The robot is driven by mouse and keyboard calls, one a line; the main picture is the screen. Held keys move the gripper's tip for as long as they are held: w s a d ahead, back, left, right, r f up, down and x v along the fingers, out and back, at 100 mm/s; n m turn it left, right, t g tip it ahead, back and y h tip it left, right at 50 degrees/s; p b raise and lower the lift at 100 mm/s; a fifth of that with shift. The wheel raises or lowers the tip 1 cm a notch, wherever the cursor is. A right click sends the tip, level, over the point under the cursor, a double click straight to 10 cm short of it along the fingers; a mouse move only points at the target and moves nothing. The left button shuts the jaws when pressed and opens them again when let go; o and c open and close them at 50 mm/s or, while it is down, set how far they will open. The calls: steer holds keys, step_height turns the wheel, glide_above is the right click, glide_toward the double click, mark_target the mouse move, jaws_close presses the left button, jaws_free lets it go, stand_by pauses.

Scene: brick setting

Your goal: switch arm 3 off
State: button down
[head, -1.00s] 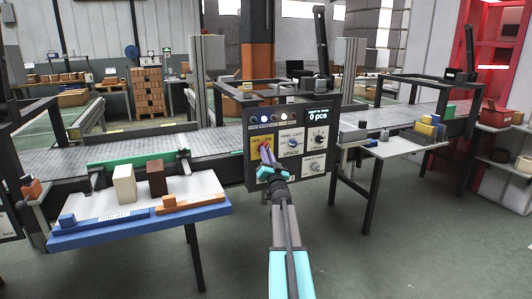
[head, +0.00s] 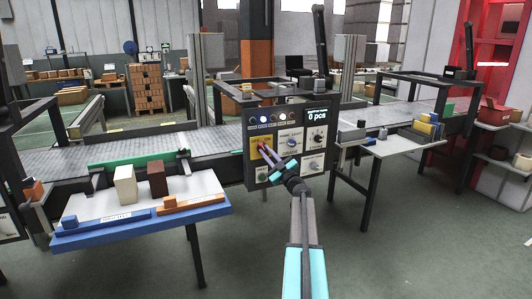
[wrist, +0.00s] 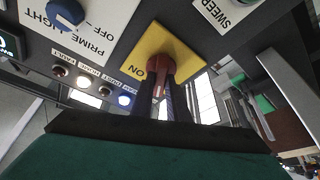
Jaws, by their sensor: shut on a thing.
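The dark control panel (head: 318,145) stands upright in front of the conveyor. On its left part is a yellow plate (head: 252,157), which also shows in the wrist view (wrist: 143,50). A red knob (wrist: 162,62) sits on this plate beside the letters "ON". My gripper (head: 264,150) reaches the plate from the lower right and is tilted. In the wrist view its two fingers (wrist: 164,85) are closed on the red knob and hide part of it. I cannot read in these frames which switch is named arm 3.
A blue knob (wrist: 65,12) labelled "PRIME LIGHT - OFF" and a white "SWEEP" plate (wrist: 225,14) flank the yellow plate. A row of lamps runs along the panel. A tray table (head: 195,190) with blocks stands left, another table (head: 400,143) right. The floor in front is clear.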

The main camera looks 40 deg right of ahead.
steer(key=shift+w+r+n+y+p, duration=0.15)
steer(key=shift+n+y, duration=0.25)
steer(key=shift+n, duration=0.55)
steer(key=shift+s+r+n+y+p, duration=0.15)
steer(key=shift+n+y, duration=0.25)
steer(key=shift+n, duration=0.55)
steer(key=shift+w+n, duration=0.1)
steer(key=shift+n, duration=0.2)
steer(key=c, duration=1.7)
jaws_free()
steer(key=shift+f, duration=0.1)
steer(key=shift+f, duration=0.1)
steer(key=shift+s, duration=0.25)
steer(key=v, duration=1.3)
steer(key=shift+s, duration=0.3)
steer(key=shift+w+g, duration=0.15)
steer(key=shift+g, duration=0.15)
